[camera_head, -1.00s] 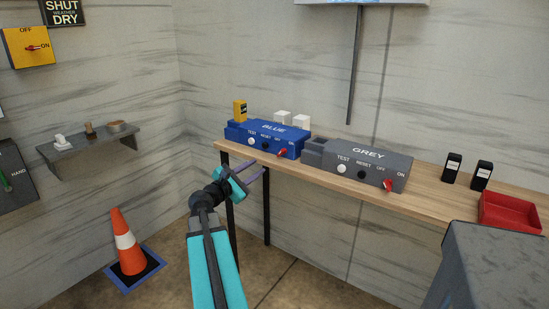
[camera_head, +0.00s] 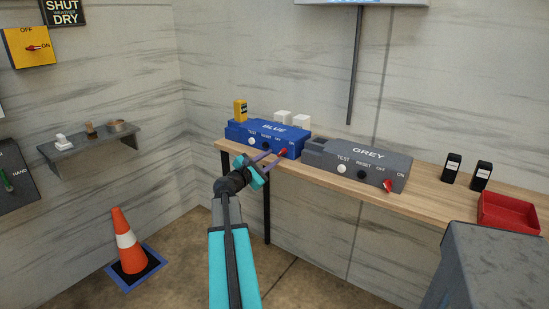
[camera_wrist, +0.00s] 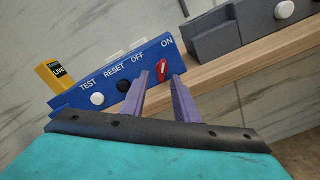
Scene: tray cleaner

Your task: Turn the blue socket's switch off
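The blue socket (camera_head: 240,133) sits at the left end of the wooden shelf, with TEST, RESET, OFF and ON labels. Its red switch (camera_head: 283,152) is at the right end of its front face. In the wrist view the red switch (camera_wrist: 162,71) stands near upright below and between the OFF and ON labels. My gripper (camera_head: 271,158) is in front of the blue socket, close to the switch. In the wrist view its two purple fingers (camera_wrist: 160,82) are apart, with the switch showing between their tips. I cannot tell whether they touch it.
The grey socket (camera_head: 330,155) with its own red switch stands just right of the blue one. A yellow item (camera_head: 240,110) and white blocks (camera_head: 292,119) are behind the blue socket. A red tray (camera_head: 508,226) is at the right. An orange cone (camera_head: 128,240) stands on the floor.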

